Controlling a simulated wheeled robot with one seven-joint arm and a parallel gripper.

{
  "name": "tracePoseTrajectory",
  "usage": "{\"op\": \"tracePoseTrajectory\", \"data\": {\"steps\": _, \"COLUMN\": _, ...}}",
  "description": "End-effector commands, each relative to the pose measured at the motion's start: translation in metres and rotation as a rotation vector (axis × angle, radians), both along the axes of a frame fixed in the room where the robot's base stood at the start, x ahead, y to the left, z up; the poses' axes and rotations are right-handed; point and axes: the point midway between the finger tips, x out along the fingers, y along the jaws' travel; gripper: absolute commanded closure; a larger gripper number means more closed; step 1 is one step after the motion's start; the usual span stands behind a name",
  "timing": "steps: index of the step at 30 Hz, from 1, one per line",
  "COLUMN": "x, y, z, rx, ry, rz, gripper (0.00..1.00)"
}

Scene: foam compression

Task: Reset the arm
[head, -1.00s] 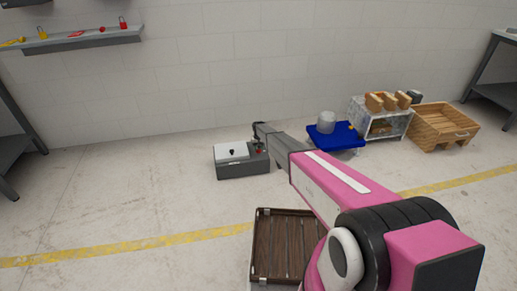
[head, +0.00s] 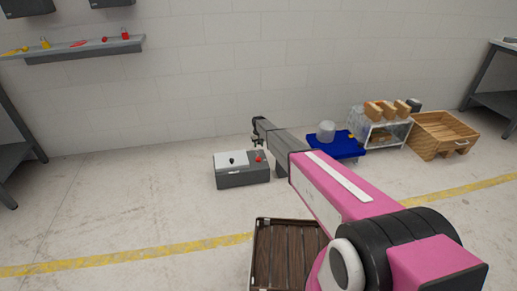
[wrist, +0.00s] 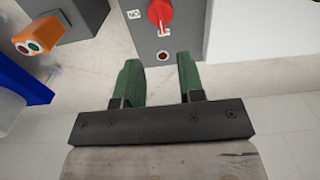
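My arm reaches forward in the head view, with my gripper (head: 258,142) small at its far end, just above and behind the grey control box (head: 243,171). Contact with the panel is not visible.
A blue-topped stand (head: 343,151) with a grey cylinder, a rack (head: 386,132) with brown blocks and a wooden crate (head: 440,133) stand right. A slatted brown crate (head: 287,254) is near. An orange button box (wrist: 40,35) shows in the wrist view. Left floor is clear.

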Motion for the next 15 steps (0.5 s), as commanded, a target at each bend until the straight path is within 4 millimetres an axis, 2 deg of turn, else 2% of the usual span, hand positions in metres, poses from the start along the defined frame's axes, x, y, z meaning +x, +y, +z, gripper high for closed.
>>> {"op": "tracePoseTrajectory", "data": {"steps": 8, "x": -0.005, "y": -0.004, "z": 0.003, "rx": 0.0, "ry": 0.0, "rz": -0.003, "gripper": 0.64}}
{"op": "tracePoseTrajectory", "data": {"steps": 11, "x": -0.027, "y": -0.021, "z": 0.017, "rx": 0.0, "ry": 0.0, "rz": -0.014, "gripper": 0.64}}
{"op": "tracePoseTrajectory", "data": {"steps": 14, "x": -0.066, "y": -0.051, "z": 0.042, "rx": 0.0, "ry": -0.001, "rz": -0.036, "gripper": 0.64}}
{"op": "tracePoseTrajectory", "data": {"steps": 15, "x": -0.085, "y": -0.066, "z": 0.054, "rx": 0.0, "ry": -0.001, "rz": -0.046, "gripper": 0.64}}
